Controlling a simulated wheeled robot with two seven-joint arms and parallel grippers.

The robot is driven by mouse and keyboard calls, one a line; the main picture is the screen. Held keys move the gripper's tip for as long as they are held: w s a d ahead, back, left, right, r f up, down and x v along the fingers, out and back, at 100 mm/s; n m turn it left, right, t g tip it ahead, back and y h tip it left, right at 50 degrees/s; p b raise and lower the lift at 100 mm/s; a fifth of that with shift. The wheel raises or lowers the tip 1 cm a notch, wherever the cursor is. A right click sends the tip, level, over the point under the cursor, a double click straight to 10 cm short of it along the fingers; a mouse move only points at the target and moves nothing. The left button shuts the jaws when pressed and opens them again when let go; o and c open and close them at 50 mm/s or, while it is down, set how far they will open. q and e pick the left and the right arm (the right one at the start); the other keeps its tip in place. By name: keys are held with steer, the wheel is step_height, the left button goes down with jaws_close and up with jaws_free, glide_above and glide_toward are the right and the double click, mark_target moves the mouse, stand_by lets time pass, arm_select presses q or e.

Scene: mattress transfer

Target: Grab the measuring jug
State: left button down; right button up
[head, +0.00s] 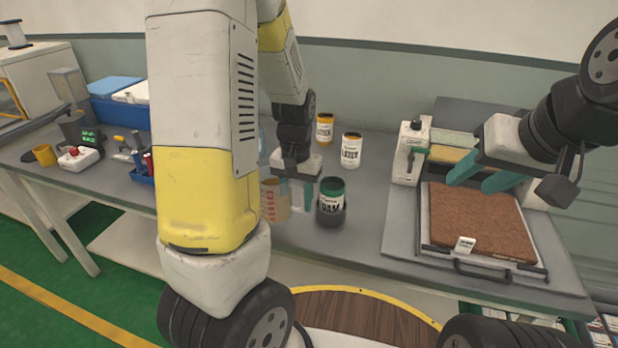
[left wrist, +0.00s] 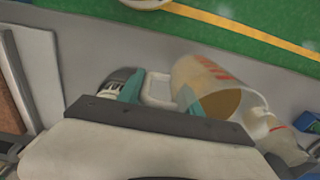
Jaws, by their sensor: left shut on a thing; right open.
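The measuring jug (head: 271,203) is a translucent beige jug with red marks on the table, partly hidden behind my left arm in the head view. It also shows in the left wrist view (left wrist: 212,88), with a pale loop, apparently its handle, between the fingers. My left gripper (head: 296,192) points down just right of the jug and is shut on it, at what looks like the handle. My right gripper (head: 482,176) is open and empty above the brown mattress (head: 480,222).
A dark can with a green lid (head: 331,203) stands close to the right of my left gripper. A white jar (head: 351,151) and a yellow jar (head: 325,129) stand behind. The mattress lies in a tray (head: 481,266) at right.

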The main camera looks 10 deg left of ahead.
arm_select(q)
steer(key=shift+s+d+r, duration=0.1)
steer(key=shift+s+d, duration=0.2)
steer(key=shift+s, duration=0.4)
steer(key=shift+s+d+r, duration=0.1)
steer(key=shift+s+d, duration=0.15)
steer(key=shift+s, duration=0.5)
steer(key=shift+s+d+r, duration=0.1)
steer(key=shift+s+d, duration=0.2)
steer(key=shift+s, duration=0.4)
